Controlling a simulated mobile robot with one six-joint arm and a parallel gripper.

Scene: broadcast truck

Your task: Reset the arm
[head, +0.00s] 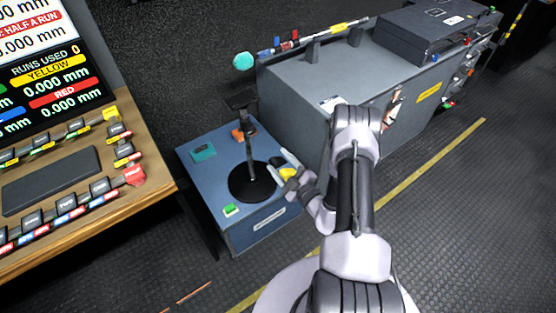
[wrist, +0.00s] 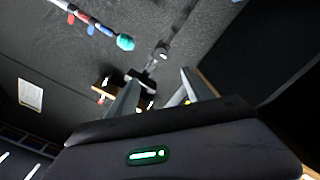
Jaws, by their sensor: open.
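My gripper (head: 281,164) is at the end of my arm, low over the right side of a blue box in the head view. It is just right of a black stand (head: 250,150) with a round base, and I cannot tell whether it touches it. In the wrist view the two fingers of my gripper (wrist: 160,82) are spread apart, with no object clearly held between them. My arm reaches forward from the bottom of the head view and bends down to the left. A yellow patch (head: 288,174) shows at the gripper; what it belongs to is unclear.
The blue box (head: 262,232) carries a green button (head: 230,210), a teal pad (head: 203,152) and an orange item (head: 239,134). A grey cabinet (head: 300,95) stands behind it, with a teal-tipped rod (head: 243,61) on top. A wooden console (head: 150,195) is left. Floor is clear right.

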